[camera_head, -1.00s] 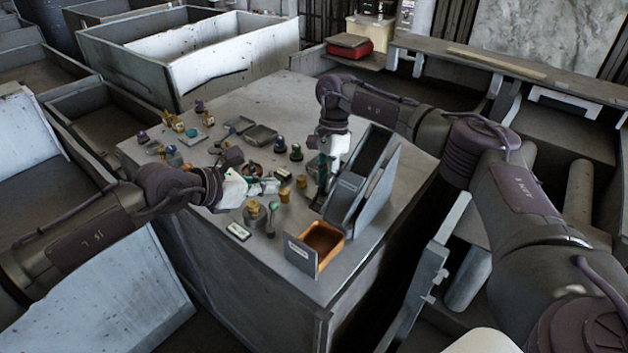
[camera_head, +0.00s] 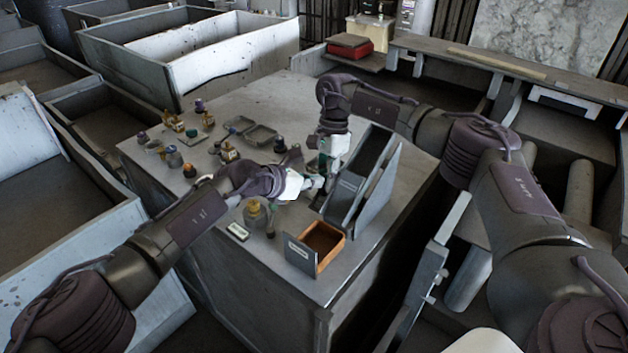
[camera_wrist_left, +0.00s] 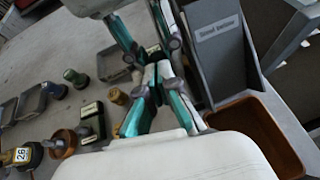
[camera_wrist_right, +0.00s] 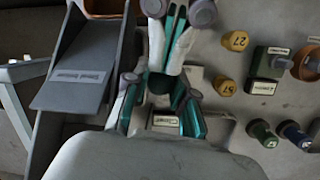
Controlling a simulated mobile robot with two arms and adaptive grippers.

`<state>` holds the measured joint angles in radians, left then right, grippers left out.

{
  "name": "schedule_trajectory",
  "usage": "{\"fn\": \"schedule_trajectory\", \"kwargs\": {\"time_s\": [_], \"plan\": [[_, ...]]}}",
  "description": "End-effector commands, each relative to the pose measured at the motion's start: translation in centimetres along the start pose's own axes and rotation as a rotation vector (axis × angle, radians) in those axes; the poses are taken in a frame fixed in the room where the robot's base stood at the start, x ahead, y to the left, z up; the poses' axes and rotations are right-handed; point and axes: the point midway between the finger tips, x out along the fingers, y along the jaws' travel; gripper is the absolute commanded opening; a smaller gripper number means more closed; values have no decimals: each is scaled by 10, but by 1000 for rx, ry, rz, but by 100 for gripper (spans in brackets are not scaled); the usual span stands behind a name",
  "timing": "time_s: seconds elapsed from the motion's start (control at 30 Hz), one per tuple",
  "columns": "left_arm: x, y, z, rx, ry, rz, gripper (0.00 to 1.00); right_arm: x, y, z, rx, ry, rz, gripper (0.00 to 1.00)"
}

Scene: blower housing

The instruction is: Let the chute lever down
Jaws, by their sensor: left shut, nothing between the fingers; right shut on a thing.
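The grey chute (camera_head: 358,185) stands on the workbench with its sloping, labelled plate (camera_wrist_right: 75,78). In the right wrist view, a small dark knob (camera_wrist_right: 159,84), apparently the chute lever's, sits between the fingers of my right gripper (camera_wrist_right: 160,98), which is shut on it beside the chute. The rest of the lever is hidden by the fingers. My left gripper (camera_wrist_left: 158,78) is shut and empty. Its fingertips are right up against the right gripper's fingers; I cannot tell whether they touch. The lever's tilt cannot be made out.
An orange-brown open bin (camera_head: 342,241) stands at the chute's front end. A brass-topped part (camera_head: 254,214) and a small label plate (camera_head: 238,231) are near the left arm. Several small parts and shallow grey trays (camera_head: 260,136) lie toward the back left. The bench's far part is clear.

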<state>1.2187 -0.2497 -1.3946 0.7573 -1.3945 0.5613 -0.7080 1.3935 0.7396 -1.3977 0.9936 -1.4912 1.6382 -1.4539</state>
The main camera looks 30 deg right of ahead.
Motion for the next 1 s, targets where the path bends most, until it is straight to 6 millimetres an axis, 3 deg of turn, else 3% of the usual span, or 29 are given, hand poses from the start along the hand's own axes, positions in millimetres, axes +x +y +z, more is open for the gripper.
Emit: {"fn": "schedule_trajectory", "kwargs": {"time_s": [0.9,0.93,1.0], "plan": [[15,-1,4,1,-3,0,0,-4,-1,5,-9,-7,-5,0],[15,-1,4,1,-3,0,0,-4,-1,6,-10,-8,-4,27],[15,-2,4,2,-3,-1,0,-4,-1,6,-10,-7,-4,36]]}}
